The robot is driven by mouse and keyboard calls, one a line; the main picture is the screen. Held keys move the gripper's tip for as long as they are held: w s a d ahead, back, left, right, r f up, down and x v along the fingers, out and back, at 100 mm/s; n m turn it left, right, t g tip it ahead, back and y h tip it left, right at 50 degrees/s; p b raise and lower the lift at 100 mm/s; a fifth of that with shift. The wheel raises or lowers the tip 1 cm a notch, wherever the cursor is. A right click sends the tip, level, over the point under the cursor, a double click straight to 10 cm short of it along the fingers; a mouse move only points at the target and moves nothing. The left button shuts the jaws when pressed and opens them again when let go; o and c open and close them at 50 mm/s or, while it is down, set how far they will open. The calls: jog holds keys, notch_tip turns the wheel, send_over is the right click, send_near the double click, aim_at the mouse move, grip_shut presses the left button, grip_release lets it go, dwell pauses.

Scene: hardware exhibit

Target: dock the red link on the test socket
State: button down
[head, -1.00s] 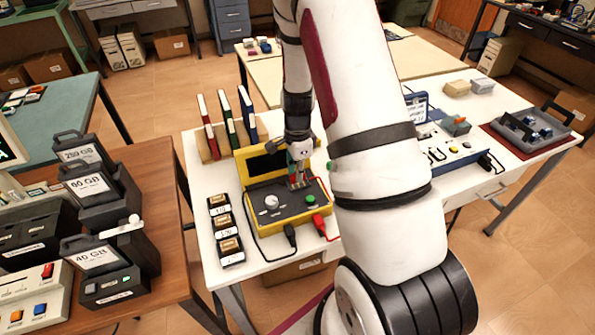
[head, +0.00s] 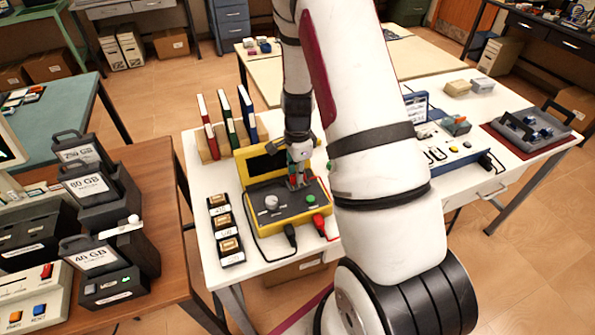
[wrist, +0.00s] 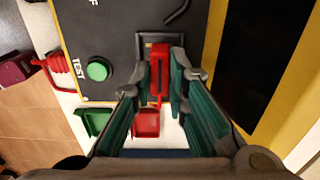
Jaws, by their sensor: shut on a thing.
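The yellow tester (head: 263,231) stands on the white table with its lid raised. Its dark panel has a grey knob and a green button (head: 311,199). My gripper (head: 297,183) points down over the right part of the panel. In the wrist view my gripper (wrist: 164,79) is shut on the red link (wrist: 159,60), one finger on each side. The link's far end overlaps the dark, grey-rimmed test socket (wrist: 144,40) beside the green button. I cannot tell whether the link is seated or just above it. My fingers hide part of the socket.
A red plug (head: 319,222) and a black plug (head: 290,232) sit at the tester's front edge. Boxed parts (head: 226,229) stand to its left and a book rack (head: 209,151) behind. Green (wrist: 95,121) and red (wrist: 146,122) trays lie beside the tester. A blue unit (head: 455,155) stands right.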

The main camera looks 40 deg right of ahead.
jog(key=shift+f, duration=0.4)
jog(key=c, duration=1.8)
grip_release()
jog(key=shift+c, duration=0.2)
notch_tip(320, 180, up, 11)
jog(key=p, duration=0.3)
jog(key=shift+a+r, duration=0.1)
